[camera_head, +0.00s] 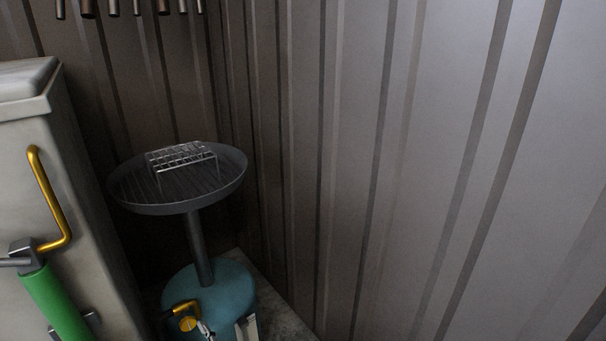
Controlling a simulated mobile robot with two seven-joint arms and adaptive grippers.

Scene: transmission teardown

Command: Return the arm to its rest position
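I see no arm or gripper of mine that I can make out in the head view. The view faces a corner of ribbed metal walls. At the bottom edge, small silver and pale grey parts (247,328) are cut off, and I cannot tell what they belong to.
A round dark grill pan (140,193) with a wire rack (182,156) stands on a post in the corner. A teal rounded object (228,283) is below it. A grey cabinet (97,200) with a yellow handle (49,193) and a green bar (55,305) fills the left. Ribbed wall (440,150) fills the right.

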